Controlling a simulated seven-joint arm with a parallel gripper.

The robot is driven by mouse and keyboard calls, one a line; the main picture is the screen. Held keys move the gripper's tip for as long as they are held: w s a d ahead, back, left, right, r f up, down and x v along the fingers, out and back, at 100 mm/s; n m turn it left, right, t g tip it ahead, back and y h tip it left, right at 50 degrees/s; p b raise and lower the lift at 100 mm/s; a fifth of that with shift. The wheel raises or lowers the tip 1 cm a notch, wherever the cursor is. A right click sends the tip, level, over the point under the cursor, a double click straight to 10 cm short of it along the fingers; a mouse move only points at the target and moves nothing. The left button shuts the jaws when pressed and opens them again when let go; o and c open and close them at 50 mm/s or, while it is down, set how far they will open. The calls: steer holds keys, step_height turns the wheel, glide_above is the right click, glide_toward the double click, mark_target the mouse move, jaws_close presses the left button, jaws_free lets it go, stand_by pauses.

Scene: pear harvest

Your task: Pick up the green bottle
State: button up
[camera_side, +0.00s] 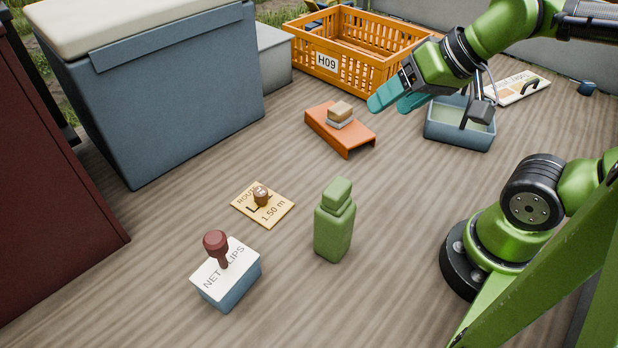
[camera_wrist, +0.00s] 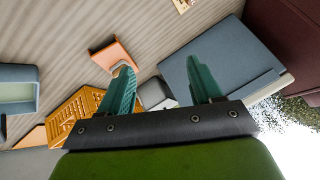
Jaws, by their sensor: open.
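The green bottle (camera_side: 334,222) stands upright on the wooden table, near the middle front in the side view. It has a squarish body and a square cap. My gripper (camera_side: 400,101) is up at the back right, near the orange stand and the crate, well away from the bottle. Its teal fingers are apart with nothing between them, as the wrist view (camera_wrist: 163,85) also shows. The bottle does not show in the wrist view.
A stamp-topped box (camera_side: 228,280) and a card with a small brown knob (camera_side: 277,212) lie left of the bottle. Behind are an orange stand (camera_side: 326,131), an orange crate (camera_side: 310,55), a blue-grey tray (camera_side: 460,137) and a cooler (camera_side: 170,100). Bare table surrounds the bottle.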

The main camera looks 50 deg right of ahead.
steer(key=o, duration=0.4)
steer(key=shift+o, duration=0.2)
step_height(320, 180, up, 3)
steer(key=n+g+h, duration=0.2)
steer(key=n+g, duration=0.4)
steer(key=g, duration=0.1)
glide_above(334, 221)
steer(key=w+d, duration=0.2)
steer(key=f, duration=1.6)
steer(key=shift+d+f, duration=0.3)
